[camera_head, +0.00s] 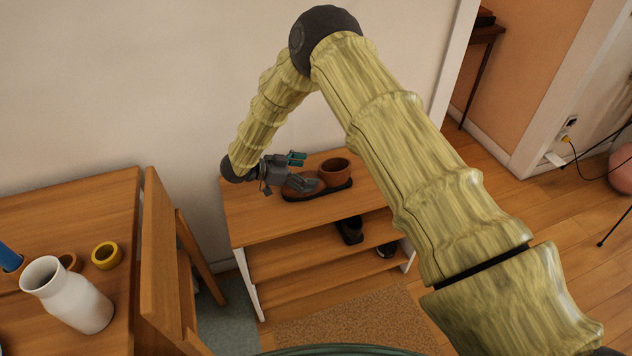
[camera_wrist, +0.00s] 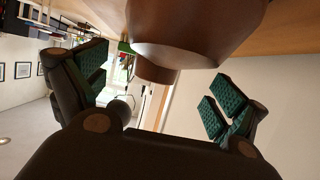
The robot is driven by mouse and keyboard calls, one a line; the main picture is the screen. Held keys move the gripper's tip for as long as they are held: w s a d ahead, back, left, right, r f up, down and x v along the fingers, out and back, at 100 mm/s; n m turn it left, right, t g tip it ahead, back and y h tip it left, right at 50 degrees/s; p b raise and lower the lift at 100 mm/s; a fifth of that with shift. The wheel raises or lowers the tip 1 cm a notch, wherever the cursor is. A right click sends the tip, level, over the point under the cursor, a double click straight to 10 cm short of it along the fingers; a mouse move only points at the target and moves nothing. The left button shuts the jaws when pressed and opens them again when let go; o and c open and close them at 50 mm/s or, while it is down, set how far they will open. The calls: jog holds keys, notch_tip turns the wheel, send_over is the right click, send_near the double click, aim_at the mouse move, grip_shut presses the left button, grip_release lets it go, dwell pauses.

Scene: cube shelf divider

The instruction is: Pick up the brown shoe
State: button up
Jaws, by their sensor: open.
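My gripper (camera_head: 297,170) is open above the left part of the top of a wooden shelf unit (camera_head: 260,217). Its green-padded fingers stand wide apart in the wrist view (camera_wrist: 158,90), with nothing held between them. On the second level of the unit lies a dark shoe (camera_head: 350,230), and another dark shoe (camera_head: 387,250) lies lower to its right. My gripper is above and to the left of both, and neither shows clearly in the wrist view.
A brown pot-like body (camera_wrist: 195,30) is close in the wrist view. A wooden chair (camera_head: 160,255) and a table with a white vase (camera_head: 68,295) stand left.

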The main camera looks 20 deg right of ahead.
aim_at(318, 172)
jog(key=shift+x, duration=1.95)
jog(key=shift+r, duration=0.15)
jog(key=c, duration=1.2)
jog(key=shift+c, duration=0.5)
jog(key=shift+r, duration=0.1)
